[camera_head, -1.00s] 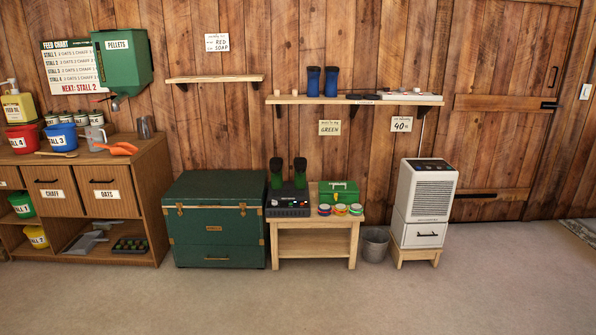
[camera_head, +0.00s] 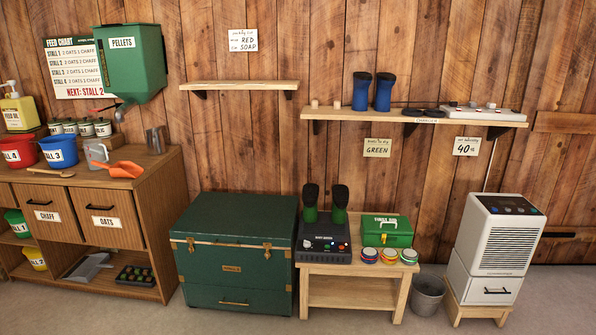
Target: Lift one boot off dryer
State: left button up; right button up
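Two green boots with black upper parts stand side by side on the boot dryer, the left boot (camera_head: 310,203) and the right boot (camera_head: 340,204). The boot dryer (camera_head: 323,246) is a dark box with knobs and lights on its front. It sits at the left of a low wooden bench (camera_head: 352,270). A pair of blue boots, one (camera_head: 361,91) beside the other (camera_head: 384,92), stands on the wall shelf above. Neither of my grippers shows in the head view.
A green trunk (camera_head: 237,252) stands left of the bench. A green first aid box (camera_head: 387,231) and several small round tins (camera_head: 389,256) share the bench top. A metal bucket (camera_head: 427,295) and a white dehumidifier (camera_head: 496,245) are at the right. The shelf (camera_head: 420,117) overhangs the bench.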

aim_at(310, 192)
jog(key=i+j+z, duration=0.1)
jog(key=i, duration=1.35)
jog(key=i+j+z, duration=0.2)
jog(key=i, duration=0.2)
jog(key=i+z, duration=0.2)
jog(key=i, duration=0.2)
jog(key=i+j+z, duration=0.2)
jog(key=i, duration=0.2)
